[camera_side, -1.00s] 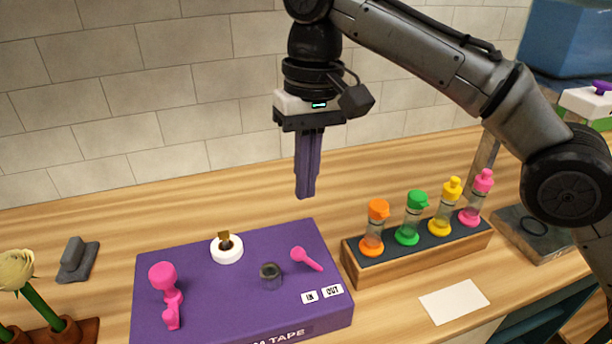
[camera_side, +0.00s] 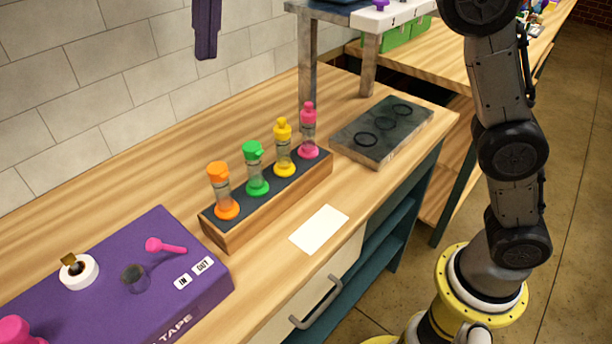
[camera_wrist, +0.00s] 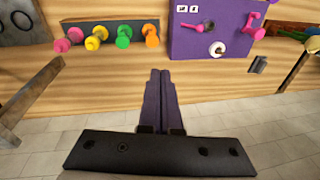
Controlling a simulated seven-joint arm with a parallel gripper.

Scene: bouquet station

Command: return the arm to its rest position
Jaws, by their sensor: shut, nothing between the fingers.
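My gripper (camera_side: 206,52) hangs at the top of the side view, with only its purple fingers showing there. In the wrist view my gripper (camera_wrist: 160,76) is shut, its two purple fingers side by side with nothing between them. It is in the air, apart from everything on the bench. My arm shows at the right of the side view, rising from its yellow base. The upper part of the arm and the gripper's body are outside the side view.
A wooden rack (camera_side: 270,204) of several coloured-cap vials stands mid-bench. A purple box (camera_side: 106,270) bears a tape roll (camera_side: 90,275), a pink scoop (camera_side: 165,246) and IN/OUT labels. A white card (camera_side: 319,229) and a dark slab (camera_side: 382,131) lie to the right. A metal-legged stand (camera_side: 307,70) rises behind.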

